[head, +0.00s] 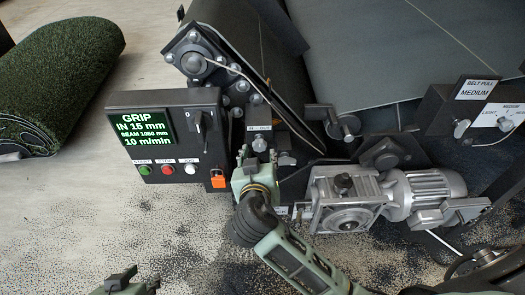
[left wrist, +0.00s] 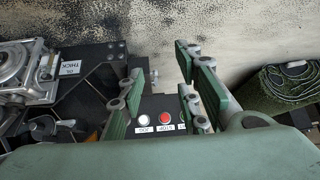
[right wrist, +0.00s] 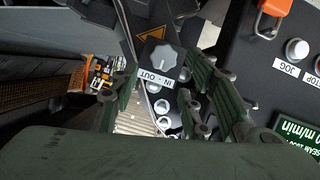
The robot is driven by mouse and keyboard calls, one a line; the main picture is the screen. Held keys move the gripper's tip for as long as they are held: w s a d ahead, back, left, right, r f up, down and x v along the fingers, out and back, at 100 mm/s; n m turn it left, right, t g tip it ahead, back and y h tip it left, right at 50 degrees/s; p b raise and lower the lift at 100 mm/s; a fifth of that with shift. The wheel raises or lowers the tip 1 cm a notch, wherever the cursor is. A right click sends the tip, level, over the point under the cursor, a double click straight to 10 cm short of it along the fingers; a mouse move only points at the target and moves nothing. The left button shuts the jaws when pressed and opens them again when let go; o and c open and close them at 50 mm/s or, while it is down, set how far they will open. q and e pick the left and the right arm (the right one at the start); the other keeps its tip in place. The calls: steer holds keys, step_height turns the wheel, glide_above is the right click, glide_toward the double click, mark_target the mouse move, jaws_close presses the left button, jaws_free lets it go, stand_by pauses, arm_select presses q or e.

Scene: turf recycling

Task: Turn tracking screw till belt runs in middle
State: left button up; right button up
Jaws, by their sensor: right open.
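A grey knob marked IN - OUT (right wrist: 163,57), which looks like the tracking screw, shows in the right wrist view. In the head view the knob (head: 259,144) sits beside the dark belt edge. My right gripper (head: 255,165) is open just in front of it. In the right wrist view the fingers (right wrist: 160,88) stand either side of and below the knob, and I cannot tell whether they touch it. A green display (head: 143,127) reads GRIP IN 15 mm, 10 m/min. My left gripper (head: 124,284) is at the bottom left, open and empty in its wrist view (left wrist: 160,85).
The control box (head: 205,155) has buttons, a switch and an orange padlock (head: 218,179). A motor with gearbox (head: 347,205) stands right of my right gripper. A turf roll (head: 60,80) lies at the left. The floor left of the machine is open, scattered with dark granules.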

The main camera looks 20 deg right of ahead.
mark_target(262, 147)
steer(key=b+x, duration=0.1)
steer(key=x, duration=0.4)
steer(key=shift+w+d+f, duration=0.2)
steer(key=shift+w, duration=0.1)
arm_select(q)
steer(key=w+d+r+t+h, duration=0.1)
steer(key=w+d+r+t, duration=0.1)
steer(key=w+r+t, duration=0.2)
steer(key=shift+w+d+r, duration=0.2)
steer(key=shift+w+r, duration=0.2)
steer(key=shift+w, duration=0.85)
arm_select(e)
steer(key=shift+w+d+f, duration=0.15)
steer(key=shift+w, duration=0.2)
steer(key=c, duration=1)
arm_select(q)
steer(key=shift+s+a+f, duration=0.1)
steer(key=shift+f, duration=0.05)
arm_select(e)
steer(key=shift+d, duration=0.1)
